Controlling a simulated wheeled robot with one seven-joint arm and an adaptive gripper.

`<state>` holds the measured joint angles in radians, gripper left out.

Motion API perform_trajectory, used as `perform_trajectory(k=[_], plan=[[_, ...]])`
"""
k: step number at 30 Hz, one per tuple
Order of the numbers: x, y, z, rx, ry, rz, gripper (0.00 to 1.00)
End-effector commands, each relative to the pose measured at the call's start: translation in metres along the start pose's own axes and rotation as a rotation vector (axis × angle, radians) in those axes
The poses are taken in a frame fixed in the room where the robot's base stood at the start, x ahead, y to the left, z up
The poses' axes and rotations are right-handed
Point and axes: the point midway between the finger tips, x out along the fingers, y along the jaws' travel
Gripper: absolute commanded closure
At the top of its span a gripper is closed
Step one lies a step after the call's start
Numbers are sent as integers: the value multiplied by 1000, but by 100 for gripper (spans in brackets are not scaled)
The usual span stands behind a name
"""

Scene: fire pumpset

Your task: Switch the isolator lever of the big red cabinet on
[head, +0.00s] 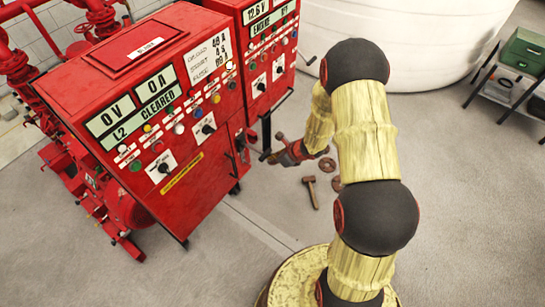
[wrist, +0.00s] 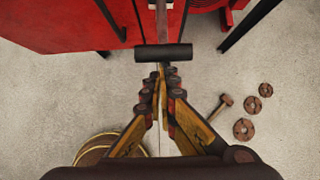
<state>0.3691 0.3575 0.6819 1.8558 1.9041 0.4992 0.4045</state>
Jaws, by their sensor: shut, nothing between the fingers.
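The big red cabinet (head: 150,95) stands at the left in the head view, its displays reading 0V and 0A. Its side also shows at the top of the wrist view (wrist: 60,22). The isolator lever (wrist: 163,52) shows there as a black crosswise bar on a grey shaft that runs up to the cabinet. My gripper (wrist: 161,78) is shut and empty, with its fingertips just below the bar in the picture. Whether they touch it, I cannot tell. In the head view my gripper (head: 272,157) is beside the cabinet's right side, where the lever is small and hard to make out.
A second red cabinet (head: 268,45) stands behind, with a dark leg close to my gripper. A hammer (head: 311,191) and rusty discs (head: 327,165) lie on the floor. A large white tank (head: 420,40) is at the back.

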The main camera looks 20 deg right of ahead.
Motion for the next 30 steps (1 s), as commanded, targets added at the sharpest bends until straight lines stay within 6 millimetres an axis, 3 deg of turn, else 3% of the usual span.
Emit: perform_trajectory(k=[1, 12, 30], plan=[[-11, 0, 11, -5, 26, 1, 100], [-26, 1, 29, -3, 208, 2, 100], [-42, 0, 57, 1, 208, 1, 100]])
